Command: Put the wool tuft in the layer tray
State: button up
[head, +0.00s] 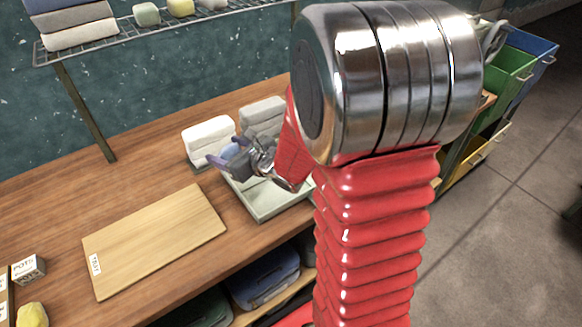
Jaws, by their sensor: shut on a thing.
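My gripper (228,153) is over the bench, with its purple-grey fingers pointing left. It is shut on a small rounded pale-blue thing, which looks like the wool tuft (230,150). The fingers partly cover the tuft. The layer tray (262,217) is a shallow, pale grey-green tray on the bench. The gripper and tuft show above its far left part; their height over it is hard to judge. My red arm hides the tray's right side.
White and grey blocks (208,135) stand behind the tray. A wooden board (155,240) lies to the left, with a small labelled box (28,269) and a yellow lump (32,315) beyond. A wire shelf (165,29) hangs above. Bench between board and shelf is clear.

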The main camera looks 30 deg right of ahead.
jog(key=s+d+r+m+h, duration=0.1)
jog(key=s+d, duration=0.2)
jog(key=d, duration=0.5)
jog(key=s+d+r+m+h, duration=0.1)
jog(key=s+d, duration=0.3)
jog(key=d, duration=0.5)
jog(key=s+d+r+m+h, duration=0.1)
jog(key=s+d, duration=0.3)
jog(key=d, duration=0.5)
jog(key=shift+s+r+h, duration=0.25)
jog(key=shift+r+h, duration=0.1)
jog(key=shift+h, duration=0.15)
jog(key=shift+f, duration=2.9)
jog(key=shift+f, duration=2.1)
